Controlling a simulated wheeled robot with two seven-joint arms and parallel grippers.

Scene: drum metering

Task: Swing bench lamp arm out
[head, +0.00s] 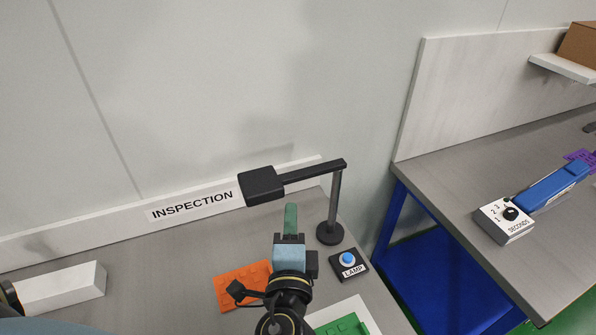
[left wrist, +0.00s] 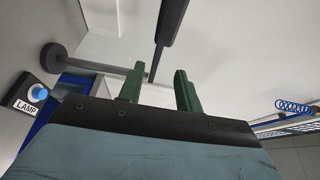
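The bench lamp stands at the bench's back right corner in the head view. It has a round black base (head: 330,233), a grey post (head: 335,205), a black arm (head: 315,170) pointing left and a boxy black head (head: 262,186). My left gripper (head: 291,207) is left of the post, just below the lamp arm in the picture. In the left wrist view its two green fingers (left wrist: 159,75) are spread. The lamp arm (left wrist: 169,35) appears between and beyond them; nothing is visibly gripped, and I cannot judge the depth gap. My right gripper is not in view.
A LAMP button box (head: 349,265) with a blue button sits right of my left gripper. An orange studded block (head: 232,289) and a green one (head: 345,327) lie near my arm. An INSPECTION label (head: 192,206) is behind. A second bench (head: 450,165) stands right, across a gap.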

